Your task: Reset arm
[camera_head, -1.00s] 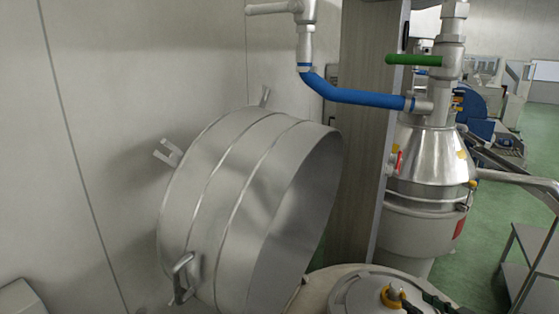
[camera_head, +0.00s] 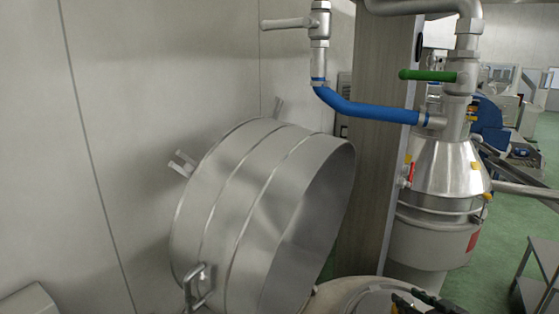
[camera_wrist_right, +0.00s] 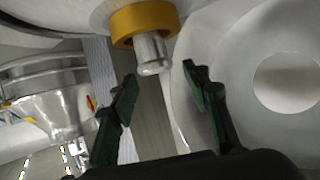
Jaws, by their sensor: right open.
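My right gripper (camera_head: 408,302) shows only in part at the bottom edge of the head view, dark and green, over a round pale vessel top (camera_head: 345,296). In the right wrist view its two dark green fingers (camera_wrist_right: 160,82) are spread apart with nothing between the tips. A steel stub with a yellow collar (camera_wrist_right: 145,25) lies beyond the fingertips in that view; I cannot tell whether they touch it. My left gripper is not in view.
A large open steel drum (camera_head: 235,215) with handles leans by the wall at left. A steel separator (camera_head: 440,185) stands at right, with a blue pipe (camera_head: 365,108) and a green valve handle (camera_head: 427,75). A metal stand (camera_head: 535,270) is at far right. Green floor lies behind.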

